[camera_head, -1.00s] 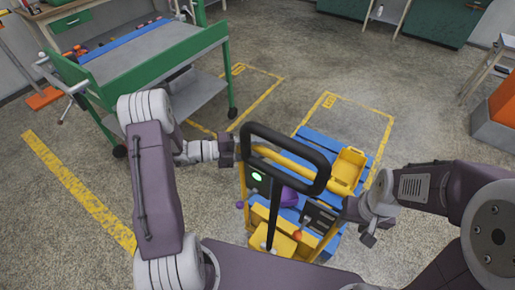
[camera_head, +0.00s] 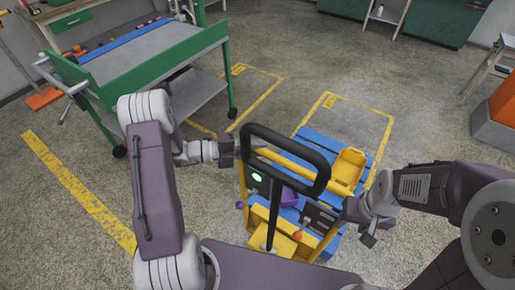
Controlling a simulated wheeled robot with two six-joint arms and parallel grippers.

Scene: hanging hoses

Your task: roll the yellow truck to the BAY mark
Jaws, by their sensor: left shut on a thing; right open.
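The yellow truck (camera_head: 258,217) stands in front of me with a black loop handle (camera_head: 285,134) on an upright post and a green light on its panel. A blue pallet (camera_head: 322,145) with a yellow bin and a purple thing is at the truck, partly hidden by it. My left gripper (camera_head: 232,148) is shut on the left side of the black handle. My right gripper (camera_head: 357,222) is open, at the truck's right side; I cannot tell whether it touches. A yellow floor outline (camera_head: 392,122) lies beyond the pallet, with small lettering I cannot read.
A second yellow floor outline (camera_head: 262,112) lies to the left, beside a green workbench cart (camera_head: 152,62) on wheels. A yellow stripe (camera_head: 75,187) runs along the left floor. A grey and orange block (camera_head: 492,135) stands at the right. Floor between is clear.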

